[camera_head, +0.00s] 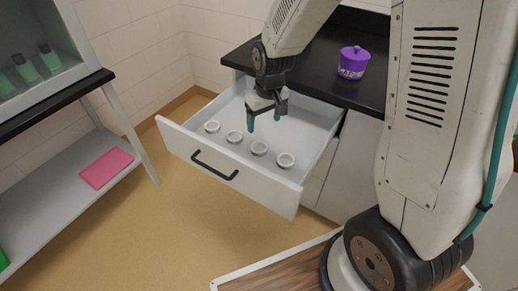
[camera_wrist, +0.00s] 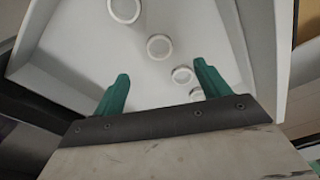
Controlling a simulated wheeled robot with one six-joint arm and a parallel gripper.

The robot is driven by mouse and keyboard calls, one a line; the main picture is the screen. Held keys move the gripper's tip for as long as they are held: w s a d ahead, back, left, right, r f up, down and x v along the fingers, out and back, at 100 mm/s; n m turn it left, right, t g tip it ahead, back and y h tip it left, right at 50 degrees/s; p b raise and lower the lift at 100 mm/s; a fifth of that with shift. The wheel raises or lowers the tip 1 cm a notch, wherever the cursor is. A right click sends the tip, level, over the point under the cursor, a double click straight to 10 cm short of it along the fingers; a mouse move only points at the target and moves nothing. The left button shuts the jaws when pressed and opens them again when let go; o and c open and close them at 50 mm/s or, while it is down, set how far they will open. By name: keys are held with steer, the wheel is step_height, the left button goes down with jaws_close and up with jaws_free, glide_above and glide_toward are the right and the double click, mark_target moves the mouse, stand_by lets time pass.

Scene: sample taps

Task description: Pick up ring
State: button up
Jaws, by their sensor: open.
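Several pale rings lie in a row on the floor of the open white drawer (camera_head: 186,144), near its front wall. In the head view they run from the left ring (camera_head: 212,127) past two middle rings (camera_head: 234,136) (camera_head: 259,148) to the right ring (camera_head: 286,160). My gripper (camera_head: 264,120) hangs over the drawer, pointing down, behind the row. It is open and empty. In the wrist view its green fingers (camera_wrist: 160,88) stand apart, with rings (camera_wrist: 159,46) (camera_wrist: 182,75) beyond and between them, not touching as far as I can tell.
A purple lidded jar (camera_head: 353,62) stands on the black counter (camera_head: 325,75) behind the drawer. The drawer walls surround the rings. At left, a shelf unit holds a pink tray (camera_head: 106,168) and greenish vials (camera_head: 50,58). The floor before the drawer is clear.

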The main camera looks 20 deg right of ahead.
glide_above(259, 151)
steer(key=s, duration=0.1)
step_height(259, 151, down, 9)
steer(key=shift+a+r, duration=0.1)
steer(key=shift+w+f, duration=0.2)
steer(key=shift+f, duration=1.2)
steer(key=shift+w+f, duration=0.2)
steer(key=shift+f, duration=1.15)
steer(key=c, duration=1)
